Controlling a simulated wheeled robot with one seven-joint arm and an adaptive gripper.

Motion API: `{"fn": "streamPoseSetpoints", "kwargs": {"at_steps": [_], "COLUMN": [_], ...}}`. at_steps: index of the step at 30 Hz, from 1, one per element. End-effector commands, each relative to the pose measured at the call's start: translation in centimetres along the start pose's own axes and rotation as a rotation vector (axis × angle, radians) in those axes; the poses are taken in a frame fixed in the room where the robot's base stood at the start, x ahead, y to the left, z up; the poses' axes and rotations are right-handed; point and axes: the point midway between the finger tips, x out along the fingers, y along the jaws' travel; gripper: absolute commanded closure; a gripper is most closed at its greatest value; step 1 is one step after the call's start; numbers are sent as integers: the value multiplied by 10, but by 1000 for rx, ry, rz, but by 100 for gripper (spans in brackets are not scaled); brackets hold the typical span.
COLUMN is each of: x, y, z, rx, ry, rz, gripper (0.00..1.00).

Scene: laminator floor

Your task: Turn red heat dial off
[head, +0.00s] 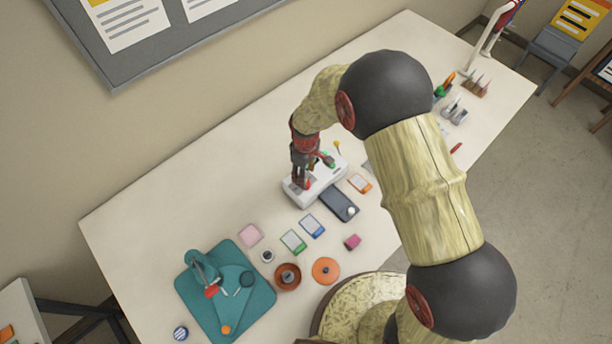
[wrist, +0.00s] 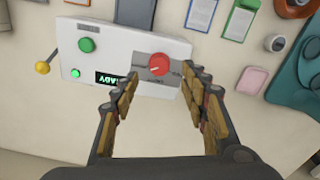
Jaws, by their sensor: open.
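The red heat dial (wrist: 159,64) sits on a grey panel of the white laminator (wrist: 120,52) in the wrist view. A pale mark shows on the dial's lower left; the lettering around it is too small to read. My gripper (wrist: 160,78) is open, with its fingertips near the lower left and right sides of the dial. I cannot tell whether they touch it.
Small cards, a pink pad (head: 249,235) and a teal mat (head: 263,310) lie nearby. The table behind the laminator is clear.

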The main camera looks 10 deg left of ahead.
Motion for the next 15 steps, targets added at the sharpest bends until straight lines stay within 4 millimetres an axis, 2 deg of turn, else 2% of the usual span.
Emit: {"fn": "streamPoseSetpoints", "kwargs": {"at_steps": [7,15], "x": [38,54], "y": [0,0], "z": [1,0], "rx": [0,1], "ry": [-2,0], "rz": [-2,0], "gripper": [55,55]}}
